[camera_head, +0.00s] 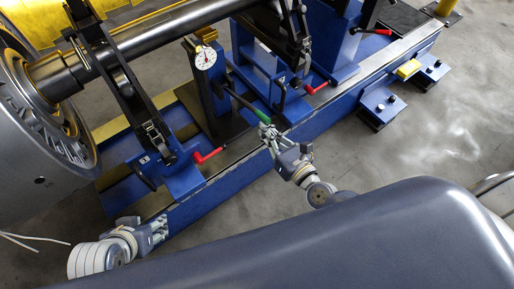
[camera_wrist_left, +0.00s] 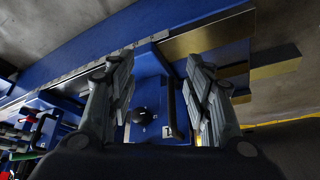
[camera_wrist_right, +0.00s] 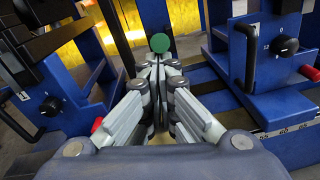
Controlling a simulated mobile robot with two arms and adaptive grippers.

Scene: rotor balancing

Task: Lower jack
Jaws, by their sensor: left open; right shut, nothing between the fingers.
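The jack's lever is a black rod with a green grip (camera_head: 262,115), sloping up to the jack post (camera_head: 207,90) that carries a round white dial (camera_head: 205,58). My right gripper (camera_head: 266,131) is shut and empty at the lower end of the green grip. In the right wrist view the round green grip end (camera_wrist_right: 160,43) shows just beyond my shut fingertips (camera_wrist_right: 158,65); I cannot tell whether they touch. My left gripper (camera_head: 163,228) is open and empty beside the near left end of the blue base. In the left wrist view its spread fingers (camera_wrist_left: 158,70) frame a blue block with a black knob (camera_wrist_left: 143,116).
Bearing stands with red-handled cranks (camera_head: 208,156) (camera_head: 316,88) flank the jack on the blue base (camera_head: 235,183). A dark shaft (camera_head: 150,38) and a large rotor (camera_head: 35,130) lie above. Open floor (camera_head: 420,150) is at the right.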

